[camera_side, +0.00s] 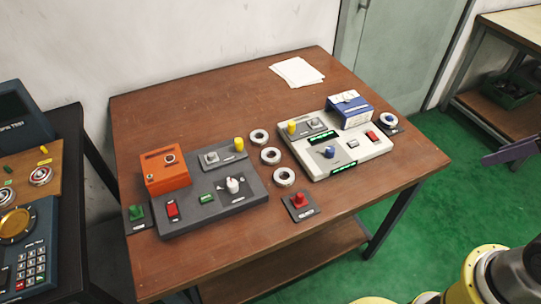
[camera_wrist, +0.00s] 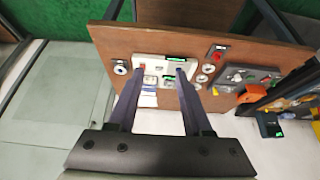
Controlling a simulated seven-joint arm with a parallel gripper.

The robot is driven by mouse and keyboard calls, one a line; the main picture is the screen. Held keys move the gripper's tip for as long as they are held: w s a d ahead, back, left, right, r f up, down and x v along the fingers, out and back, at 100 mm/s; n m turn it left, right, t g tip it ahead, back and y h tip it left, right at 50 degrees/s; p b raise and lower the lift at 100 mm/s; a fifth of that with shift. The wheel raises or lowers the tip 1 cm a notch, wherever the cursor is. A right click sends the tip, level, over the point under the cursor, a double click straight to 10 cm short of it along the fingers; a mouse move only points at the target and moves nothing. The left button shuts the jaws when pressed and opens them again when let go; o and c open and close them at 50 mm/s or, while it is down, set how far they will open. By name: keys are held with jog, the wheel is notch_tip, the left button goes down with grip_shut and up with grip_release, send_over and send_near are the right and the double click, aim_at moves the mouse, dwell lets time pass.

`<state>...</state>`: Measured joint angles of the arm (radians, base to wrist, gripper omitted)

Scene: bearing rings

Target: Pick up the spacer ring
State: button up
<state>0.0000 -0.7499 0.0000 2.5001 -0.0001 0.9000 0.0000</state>
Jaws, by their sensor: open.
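Three similar metal rings lie in a row on the brown table between two control panels in the side view: a far ring (camera_side: 259,136), a middle ring (camera_side: 271,156) and a near ring (camera_side: 284,177). I cannot tell which one is the spacer ring. In the wrist view small rings (camera_wrist: 208,69) show to the right of my fingers. My gripper (camera_wrist: 161,69) is open, with two dark fingers spread apart and nothing between them. It is well away from the table, and its fingers overlap the white panel in the wrist view.
A grey panel (camera_side: 210,203) with an orange box (camera_side: 165,170) stands left of the rings. A white panel (camera_side: 345,152) with a blue box (camera_side: 350,109) stands right. A red-button plate (camera_side: 300,205) lies near the front.

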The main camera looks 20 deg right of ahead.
dwell(0.4)
jog(key=o, duration=0.8)
